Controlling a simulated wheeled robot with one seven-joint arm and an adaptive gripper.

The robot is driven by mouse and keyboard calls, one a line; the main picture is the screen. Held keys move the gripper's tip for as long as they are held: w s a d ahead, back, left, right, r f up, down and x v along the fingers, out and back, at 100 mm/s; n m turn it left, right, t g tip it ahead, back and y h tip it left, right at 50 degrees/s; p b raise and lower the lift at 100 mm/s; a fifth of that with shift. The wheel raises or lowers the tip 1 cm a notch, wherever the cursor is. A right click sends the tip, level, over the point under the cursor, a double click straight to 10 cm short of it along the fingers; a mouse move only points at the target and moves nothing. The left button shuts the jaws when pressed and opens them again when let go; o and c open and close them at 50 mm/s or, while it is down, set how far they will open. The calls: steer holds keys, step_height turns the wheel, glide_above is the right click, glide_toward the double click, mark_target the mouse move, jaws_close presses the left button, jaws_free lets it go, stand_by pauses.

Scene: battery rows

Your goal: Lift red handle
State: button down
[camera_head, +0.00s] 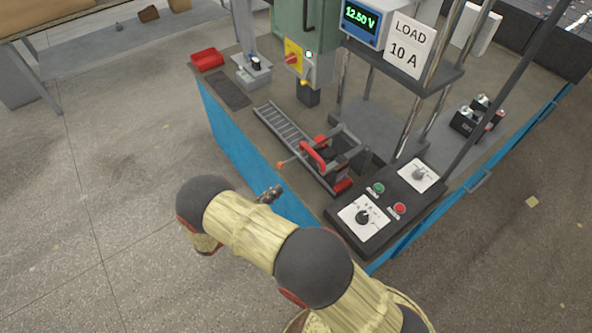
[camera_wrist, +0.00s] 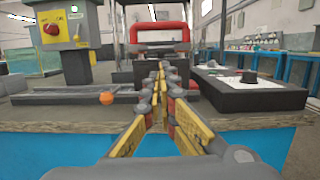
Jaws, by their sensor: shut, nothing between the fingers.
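The red handle (camera_head: 312,157) is a thick red bar on a dark metal frame on the bench, near its front edge. In the wrist view the red handle (camera_wrist: 157,26) spans the upper middle as an arch, beyond the fingertips. My gripper (camera_head: 273,190) is shut and empty, just outside the bench's blue front side and apart from the handle. In the wrist view my gripper (camera_wrist: 161,70) has its yellow and dark fingers together, pointing toward the frame below the handle. The fingers hide part of the frame.
An orange knob (camera_head: 281,164) sits on a rod left of the handle. A control box (camera_head: 372,222) with dials and buttons stands to the right. Posts and a shelf with a display (camera_head: 362,22) rise behind. A red tray (camera_head: 207,59) is at far left.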

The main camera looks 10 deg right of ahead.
steer(key=r+b+x, duration=0.2)
steer(key=x, duration=1)
steer(key=shift+r, duration=0.45)
steer(key=shift+r, duration=0.1)
steer(key=shift+r+y+p, duration=0.3)
steer(key=shift+r+p, duration=0.35)
steer(key=shift+p, duration=0.15)
steer(key=shift+r, duration=0.15)
